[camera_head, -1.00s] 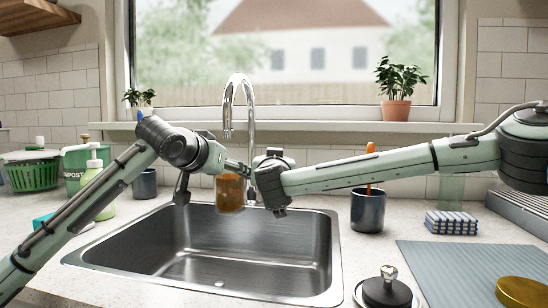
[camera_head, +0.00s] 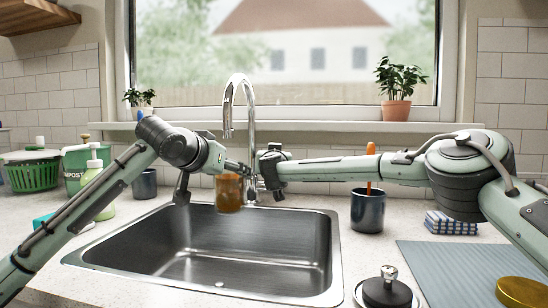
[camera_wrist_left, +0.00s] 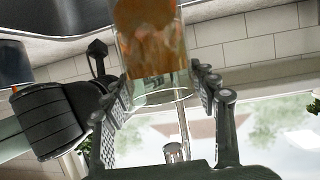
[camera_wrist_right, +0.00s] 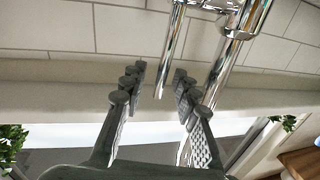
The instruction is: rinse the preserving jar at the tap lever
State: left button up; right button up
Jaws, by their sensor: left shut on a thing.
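The preserving jar (camera_head: 229,194) is clear glass with orange-brown residue inside. My left gripper (camera_head: 238,168) is shut on it and holds it above the back of the sink, below and near the tap spout (camera_head: 228,122). The jar also fills the upper middle of the left wrist view (camera_wrist_left: 150,45). My right gripper (camera_wrist_right: 158,85) is at the tap's base, just right of the jar. In the right wrist view its fingers are apart, with the thin chrome tap lever (camera_wrist_right: 171,50) between them. No water stream shows.
The steel sink (camera_head: 205,277) is empty. A dark cup (camera_head: 367,212) with an orange-handled tool stands to its right, near a checked cloth (camera_head: 450,224). A soap bottle (camera_head: 95,180) and green basket (camera_head: 30,172) stand left.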

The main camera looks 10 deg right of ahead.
grip_shut()
dwell(0.3)
jog(key=shift+s+a+t, duration=0.35)
jog(key=shift+t, duration=0.05)
jog(key=shift+s+f+t, duration=0.1)
jog(key=shift+s+t, duration=0.15)
jog(key=shift+t, duration=0.05)
jog(key=shift+d, duration=0.1)
grip_release()
